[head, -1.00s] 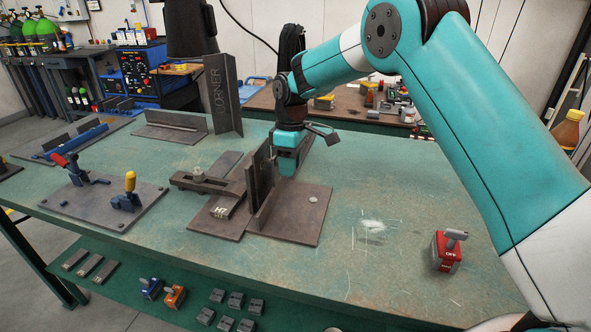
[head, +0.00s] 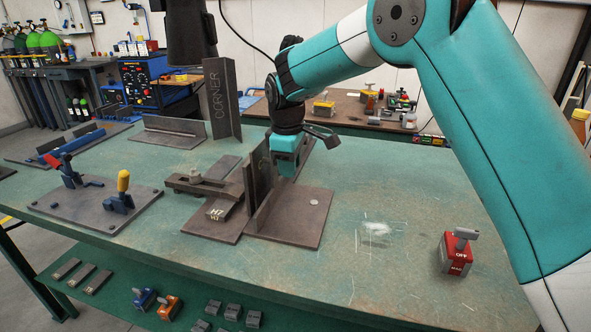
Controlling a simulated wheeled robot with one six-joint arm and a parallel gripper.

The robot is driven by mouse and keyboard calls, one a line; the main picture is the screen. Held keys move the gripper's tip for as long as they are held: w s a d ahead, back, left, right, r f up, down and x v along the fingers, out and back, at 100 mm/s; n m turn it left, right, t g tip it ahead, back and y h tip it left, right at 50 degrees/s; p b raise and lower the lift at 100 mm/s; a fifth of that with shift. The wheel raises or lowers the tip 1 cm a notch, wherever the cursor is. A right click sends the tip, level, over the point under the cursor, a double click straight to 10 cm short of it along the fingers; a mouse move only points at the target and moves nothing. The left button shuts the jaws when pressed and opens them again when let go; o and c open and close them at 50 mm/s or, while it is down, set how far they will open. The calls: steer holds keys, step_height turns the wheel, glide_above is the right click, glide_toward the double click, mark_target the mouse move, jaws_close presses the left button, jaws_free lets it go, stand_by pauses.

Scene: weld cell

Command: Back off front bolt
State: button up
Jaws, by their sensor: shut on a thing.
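The welding fixture has a flat dark base plate (head: 300,225) on the table, with an upright plate (head: 260,185) standing on it. A strap clamp (head: 220,192) with a round-headed bolt (head: 196,175) reaches to the left side of the upright plate, over a block marked H7 (head: 217,213). A small round light disc (head: 314,203) lies on the base plate right of the upright. My gripper (head: 285,168) points down just behind and right of the upright plate, away from the strap bolt. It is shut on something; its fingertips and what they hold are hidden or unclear.
A tall CORNER angle piece (head: 222,95) stands behind, left of my gripper. A toggle-clamp plate (head: 90,205) is at left. A red OFF magnet switch (head: 457,252) sits at right. The table (head: 385,190) between fixture and switch is clear.

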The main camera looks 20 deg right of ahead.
steer(key=shift+f+t+h+b, duration=0.2)
steer(key=shift+t+h+b, duration=1.4)
steer(key=shift+t+b, duration=0.6)
steer(key=shift+r+t+h+b, duration=0.1)
steer(key=shift+t+h+b, duration=0.35)
steer(key=shift+t, duration=0.45)
steer(key=o, duration=0.6)
steer(key=shift+o, duration=0.2)
steer(key=shift+r, duration=0.1)
